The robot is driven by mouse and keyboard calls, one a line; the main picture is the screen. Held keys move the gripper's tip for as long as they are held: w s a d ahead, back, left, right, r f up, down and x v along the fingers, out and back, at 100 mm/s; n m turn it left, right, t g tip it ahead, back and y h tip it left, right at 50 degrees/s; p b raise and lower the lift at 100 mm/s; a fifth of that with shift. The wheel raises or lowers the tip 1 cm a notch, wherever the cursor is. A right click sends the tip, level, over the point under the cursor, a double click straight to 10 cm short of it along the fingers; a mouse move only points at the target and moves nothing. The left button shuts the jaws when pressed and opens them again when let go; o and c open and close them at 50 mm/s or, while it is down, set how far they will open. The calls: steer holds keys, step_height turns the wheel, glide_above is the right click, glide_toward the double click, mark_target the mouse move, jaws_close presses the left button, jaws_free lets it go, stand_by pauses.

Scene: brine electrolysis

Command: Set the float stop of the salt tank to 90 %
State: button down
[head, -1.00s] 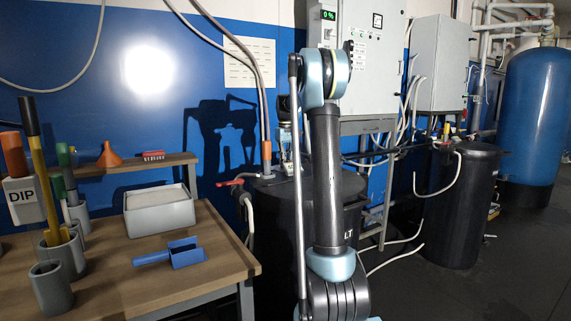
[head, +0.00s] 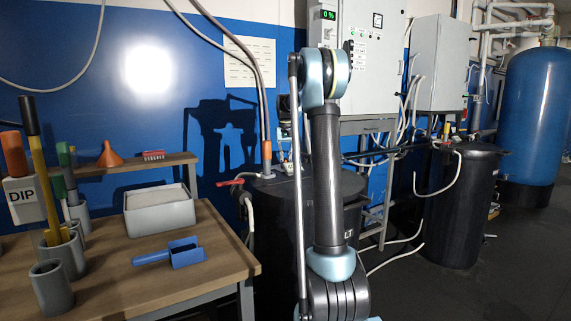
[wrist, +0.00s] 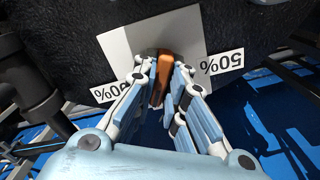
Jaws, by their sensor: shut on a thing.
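The salt tank (head: 276,225) is the black round tank behind my arm in the head view; my arm covers its middle. In the wrist view its dark wall (wrist: 275,20) carries a pale plate (wrist: 188,25) with an orange float stop (wrist: 164,66). A white label reading 50% (wrist: 223,62) is upside down to the right of the stop. Another percent label (wrist: 108,91) is to the left, partly covered by a finger. My gripper (wrist: 161,70) is shut on the orange stop, with a finger on each side. The stop sits between the two labels.
A wooden bench (head: 215,265) on the left holds a blue scoop (head: 178,254), a white bin (head: 160,218) and grey holders (head: 52,285). A wall panel (head: 375,60) has a green display reading 0 %. Another black tank (head: 462,205) stands to the right.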

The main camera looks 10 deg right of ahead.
mark_target(286, 159)
steer(key=m, duration=0.4)
steer(key=shift+m, duration=1.9)
steer(key=c, duration=1.6)
jaws_free()
steer(key=shift+c, duration=0.2)
steer(key=shift+r, duration=0.15)
step_height(286, 159, up, 12)
steer(key=shift+w+f, duration=0.1)
steer(key=shift+f, duration=0.1)
